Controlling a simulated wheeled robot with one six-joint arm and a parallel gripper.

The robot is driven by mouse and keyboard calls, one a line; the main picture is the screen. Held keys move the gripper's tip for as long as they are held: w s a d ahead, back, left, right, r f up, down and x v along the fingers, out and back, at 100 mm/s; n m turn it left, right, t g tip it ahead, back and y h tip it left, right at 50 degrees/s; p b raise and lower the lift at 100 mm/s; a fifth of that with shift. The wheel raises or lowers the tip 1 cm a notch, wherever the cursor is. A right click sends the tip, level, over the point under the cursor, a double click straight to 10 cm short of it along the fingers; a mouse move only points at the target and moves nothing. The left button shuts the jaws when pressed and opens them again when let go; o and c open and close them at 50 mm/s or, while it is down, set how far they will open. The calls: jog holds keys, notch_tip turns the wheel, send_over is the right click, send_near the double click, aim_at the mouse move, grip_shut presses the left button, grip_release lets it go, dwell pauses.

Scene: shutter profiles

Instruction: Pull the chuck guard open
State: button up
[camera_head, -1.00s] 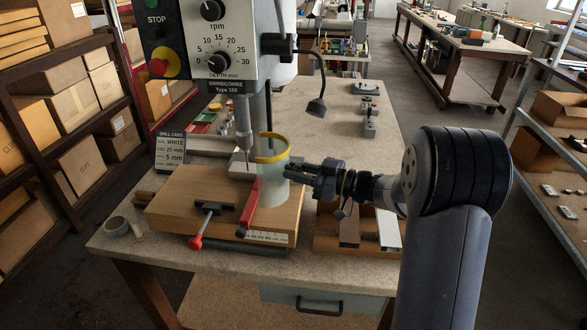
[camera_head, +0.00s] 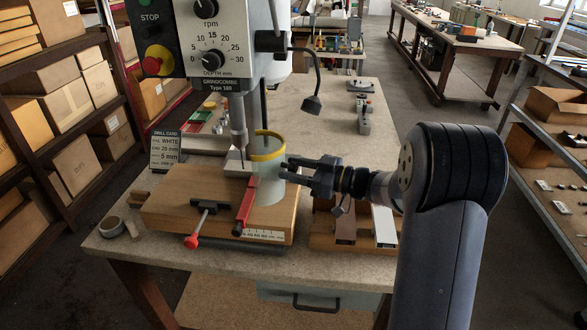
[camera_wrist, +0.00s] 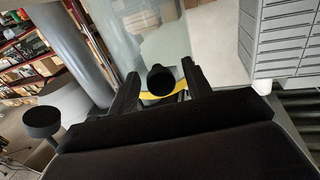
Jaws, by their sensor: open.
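The chuck guard (camera_head: 270,182) is a pale see-through cylinder with a yellow band near its top. It stands just right of the drill spindle (camera_head: 238,118), above the wooden base board. In the wrist view, the guard (camera_wrist: 125,45) fills the upper middle, with part of the yellow band (camera_wrist: 150,94) low down. A round black knob (camera_wrist: 160,80) shows in front of it. My gripper (camera_head: 287,170) is open at the guard's right side. In the wrist view, its two fingers (camera_wrist: 159,72) lie either side of the knob, with gaps visible. Contact cannot be told.
The drill head (camera_head: 215,45) hangs over the wooden board (camera_head: 165,212). A bent lamp (camera_head: 311,104) hangs behind my gripper. A red-handled lever (camera_head: 192,241) and a red bar (camera_head: 245,205) are on the board. A drill card (camera_head: 166,150) stands left.

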jog(key=b+v, duration=0.2)
jog(key=v, duration=0.8)
jog(key=shift+d, duration=0.2)
jog(key=shift+a, duration=0.15)
jog(key=p+x, duration=0.2)
jog(key=x, duration=0.8)
jog(key=shift+w+a+r, duration=0.1)
jog(key=shift+a, duration=0.25)
jog(key=shift+a+f, duration=0.1)
jog(key=shift+f, duration=0.1)
jog(key=shift+a+r+m+t, duration=0.1)
jog(key=shift+a+m+t, duration=0.05)
jog(key=shift+m+t, duration=0.2)
jog(key=shift+s, duration=0.2)
